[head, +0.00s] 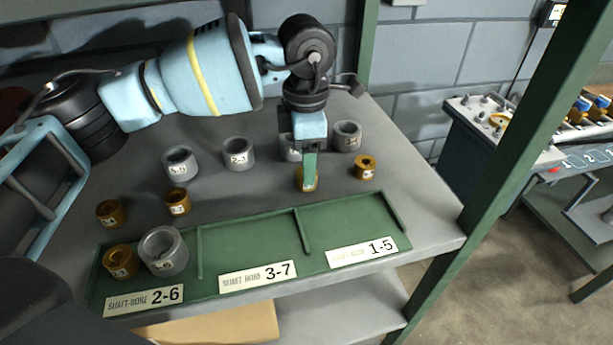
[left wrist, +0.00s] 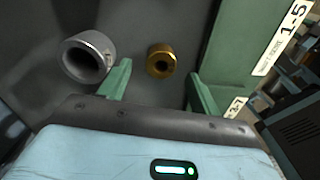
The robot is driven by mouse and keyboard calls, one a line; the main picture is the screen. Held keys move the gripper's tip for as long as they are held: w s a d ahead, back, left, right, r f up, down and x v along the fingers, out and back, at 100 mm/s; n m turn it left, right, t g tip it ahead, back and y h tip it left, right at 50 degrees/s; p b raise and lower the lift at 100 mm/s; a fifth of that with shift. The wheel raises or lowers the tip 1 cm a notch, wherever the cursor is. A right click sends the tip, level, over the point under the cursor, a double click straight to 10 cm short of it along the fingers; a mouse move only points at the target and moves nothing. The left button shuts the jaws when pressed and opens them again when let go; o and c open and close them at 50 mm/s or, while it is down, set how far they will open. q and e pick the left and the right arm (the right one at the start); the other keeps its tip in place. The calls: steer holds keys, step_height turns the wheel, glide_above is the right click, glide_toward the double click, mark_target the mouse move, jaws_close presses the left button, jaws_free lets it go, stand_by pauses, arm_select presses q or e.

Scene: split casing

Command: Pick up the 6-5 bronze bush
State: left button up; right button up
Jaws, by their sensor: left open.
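I cannot read the number on this bush. Another bronze bush (head: 365,167) stands to its right, its label too small to read. Further bronze bushes stand at the left (head: 178,202), (head: 111,213). My right gripper is not in view.
Several grey rings (head: 181,163) stand at the back; one (left wrist: 90,56) is near the left finger. The green tray (head: 250,242) has compartments labelled 2-6, 3-7 and 1-5. A bronze bush (head: 121,262) and grey ring (head: 163,250) occupy 2-6; the others are empty. A green post (head: 500,150) rises right.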

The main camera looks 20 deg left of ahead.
arm_select(q)
steer(key=shift+f, duration=2)
steer(key=shift+c, duration=0.2)
steer(key=c, duration=1.2)
